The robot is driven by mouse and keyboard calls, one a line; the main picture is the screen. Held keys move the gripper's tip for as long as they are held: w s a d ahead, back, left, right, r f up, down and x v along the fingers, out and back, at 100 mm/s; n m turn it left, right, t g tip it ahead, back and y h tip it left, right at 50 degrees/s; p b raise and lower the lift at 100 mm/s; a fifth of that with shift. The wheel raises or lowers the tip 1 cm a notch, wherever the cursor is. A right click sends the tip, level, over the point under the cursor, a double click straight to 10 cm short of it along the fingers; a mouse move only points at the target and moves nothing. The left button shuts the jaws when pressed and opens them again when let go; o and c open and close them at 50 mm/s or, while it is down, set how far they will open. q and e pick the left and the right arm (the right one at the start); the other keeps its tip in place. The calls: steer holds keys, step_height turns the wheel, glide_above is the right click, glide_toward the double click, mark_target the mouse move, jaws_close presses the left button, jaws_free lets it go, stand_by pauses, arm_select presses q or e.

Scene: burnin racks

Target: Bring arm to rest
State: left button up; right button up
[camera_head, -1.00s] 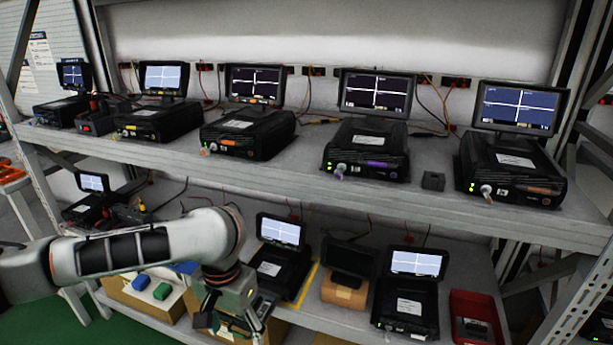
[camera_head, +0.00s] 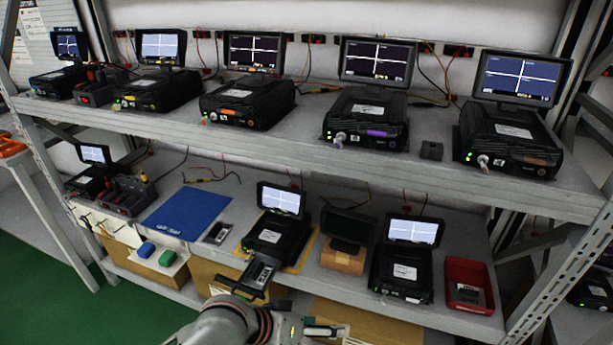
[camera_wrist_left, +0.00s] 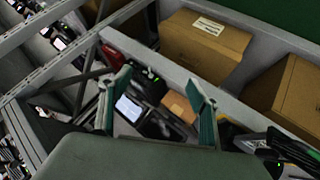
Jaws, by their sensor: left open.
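My left arm (camera_head: 235,325) shows at the bottom middle of the head view, in front of the lower shelf (camera_head: 335,282). In the left wrist view my left gripper (camera_wrist_left: 160,100) is open, its two green fingers wide apart with nothing held between them. A lit screen and dark units of the rack show beyond the fingers, apart from them. In the head view the gripper is partly hidden or cut by the lower edge, so its fingers are hard to make out. My right gripper is in neither view.
The upper shelf (camera_head: 290,155) holds several black test units with screens. The lower shelf holds more units, a blue mat (camera_head: 185,212), a red bin (camera_head: 470,284) and a brown block (camera_head: 343,259). Cardboard boxes (camera_head: 215,280) sit below. Green floor (camera_head: 45,285) is clear at lower left.

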arm_select(q)
steer(key=s+a+f+t+y, duration=0.2)
steer(key=s+a+f, duration=0.2)
steer(key=a, duration=0.4)
steer(key=s+a+f+t+y, duration=0.2)
steer(key=s+a+f, duration=0.2)
steer(key=a, duration=0.4)
steer(key=s+a+f+t+y, duration=0.2)
steer(key=s+a+f, duration=0.2)
steer(key=a, duration=0.3)
steer(key=shift+a+f+y+p, duration=0.3)
steer(key=shift+a+f+p, duration=0.1)
steer(key=shift+f+p, duration=0.1)
